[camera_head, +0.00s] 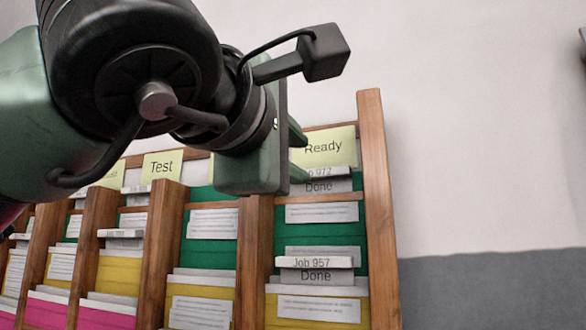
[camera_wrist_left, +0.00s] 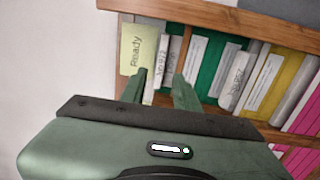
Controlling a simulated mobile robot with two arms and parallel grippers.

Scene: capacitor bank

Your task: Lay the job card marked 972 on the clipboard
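The job card marked 972 (camera_head: 338,172) stands in the top slot of the Ready column in the wooden rack, with "Done" below its number. Its top edge is partly behind my left gripper's fingers in the head view. The card also shows in the left wrist view (camera_wrist_left: 162,50), just beyond the fingertips. Whether a finger touches the card I cannot tell. The clipboard and my right gripper are not in view.
The wooden rack (camera_head: 374,180) holds several columns of green, yellow and pink pockets with cards. The Job 957 card (camera_head: 316,270) stands lower in the same column. A yellow Ready label (camera_head: 326,148) is above card 972.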

